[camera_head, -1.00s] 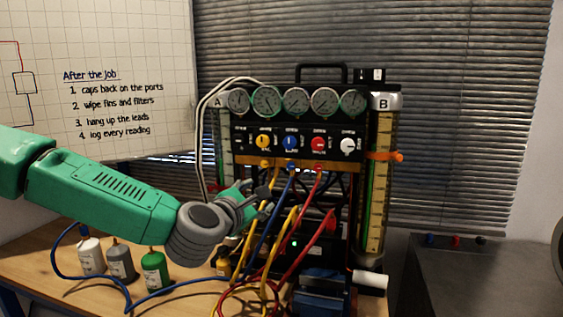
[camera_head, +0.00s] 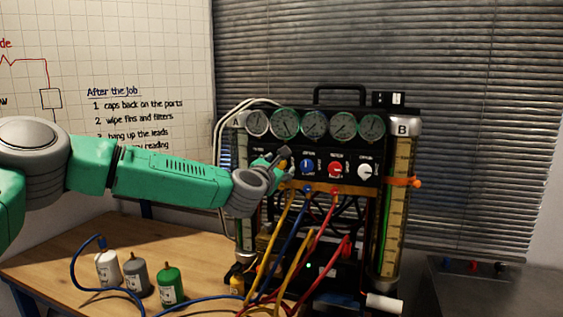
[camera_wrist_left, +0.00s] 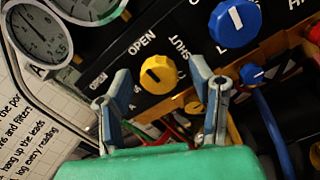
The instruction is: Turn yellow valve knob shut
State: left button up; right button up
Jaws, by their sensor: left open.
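The yellow valve knob (camera_wrist_left: 158,75) is on the black panel, with a dark pointer mark on its face and OPEN and SHUT lettering around it. In the left wrist view it sits between and just beyond the fingertips of my left gripper (camera_wrist_left: 158,92), which is open and holds nothing. In the head view my left gripper (camera_head: 281,165) is at the left end of the knob row and hides most of the yellow knob. I cannot tell whether the fingers touch it. My right gripper is not in view.
The blue knob (camera_head: 307,166), red knob (camera_head: 335,170) and white knob (camera_head: 365,171) sit to the right. Gauges (camera_head: 315,124) are above, and yellow, blue and red hoses hang below. White, grey and green bottles (camera_head: 170,286) stand on the table (camera_head: 60,257).

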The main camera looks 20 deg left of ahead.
pick_arm(q)
jog(key=shift+w+a+f, duration=0.1)
jog(key=shift+w+a, duration=0.2)
jog(key=shift+w, duration=0.4)
jog(key=shift+d, duration=0.45)
jog(key=shift+c, duration=0.8)
jog(key=shift+d, duration=0.1)
grip_shut()
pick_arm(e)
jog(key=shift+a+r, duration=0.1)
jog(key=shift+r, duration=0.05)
pick_arm(q)
jog(key=shift+a, duration=0.2)
